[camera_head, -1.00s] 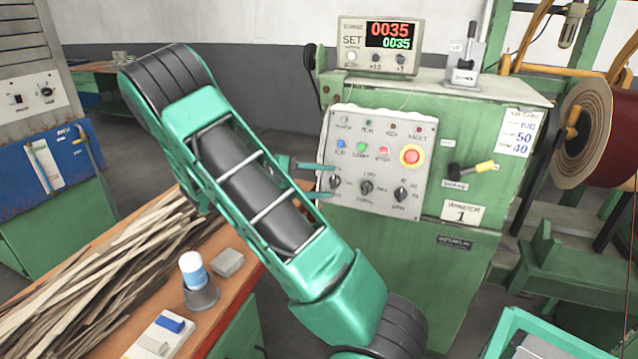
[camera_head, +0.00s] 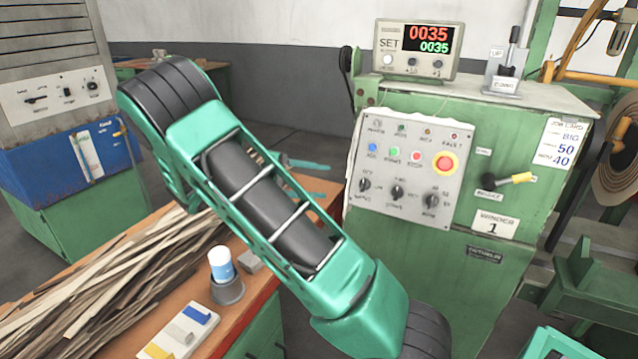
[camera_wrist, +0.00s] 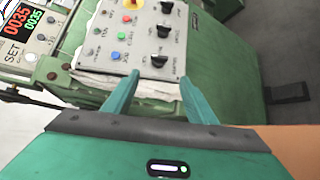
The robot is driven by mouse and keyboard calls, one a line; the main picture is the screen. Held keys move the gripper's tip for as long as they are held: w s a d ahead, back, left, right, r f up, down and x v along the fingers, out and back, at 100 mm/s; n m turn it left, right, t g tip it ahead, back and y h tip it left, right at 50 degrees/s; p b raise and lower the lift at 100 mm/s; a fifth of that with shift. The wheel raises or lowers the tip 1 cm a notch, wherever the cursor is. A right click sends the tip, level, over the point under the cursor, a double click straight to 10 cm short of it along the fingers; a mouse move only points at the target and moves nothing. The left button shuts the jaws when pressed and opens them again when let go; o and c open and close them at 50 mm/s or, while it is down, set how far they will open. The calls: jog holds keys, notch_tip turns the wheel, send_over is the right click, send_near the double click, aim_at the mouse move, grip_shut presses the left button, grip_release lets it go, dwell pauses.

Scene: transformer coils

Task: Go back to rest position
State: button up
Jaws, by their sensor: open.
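My gripper (camera_wrist: 158,100) is open and empty in the wrist view, its two teal fingers apart. Beyond them is the winder's control panel (camera_wrist: 128,40), seen tilted. In the head view my arm crosses the middle, and the teal fingertips (camera_head: 305,172) show behind it, above the bench's far end and to the left of the panel. The grey panel (camera_head: 405,165) sits on the green winder machine (camera_head: 425,250) and is apart from the fingers. The counter (camera_head: 418,50) on top reads 0035 in red and in green.
An orange-brown bench (camera_head: 215,310) at left carries a pile of strips (camera_head: 110,285), a blue-and-white cylinder in a grey cup (camera_head: 224,275), a small grey block and a tray of coloured pieces (camera_head: 180,335).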

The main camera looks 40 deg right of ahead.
dwell(0.4)
jog(key=s+d+f+m+t+y, duration=0.1)
jog(key=s+d+m+t+y, duration=0.15)
jog(key=s+y, duration=0.75)
jog(key=s+a+m+t+y, duration=0.1)
jog(key=s+a+t+y, duration=0.1)
jog(key=s+a, duration=0.4)
jog(key=s+a+r+m+t+y, duration=0.1)
jog(key=s+a+t, duration=0.1)
jog(key=s+a, duration=0.4)
jog(key=s, duration=0.5)
jog(key=shift+s+a+y, duration=0.3)
jog(key=shift+a+y, duration=0.1)
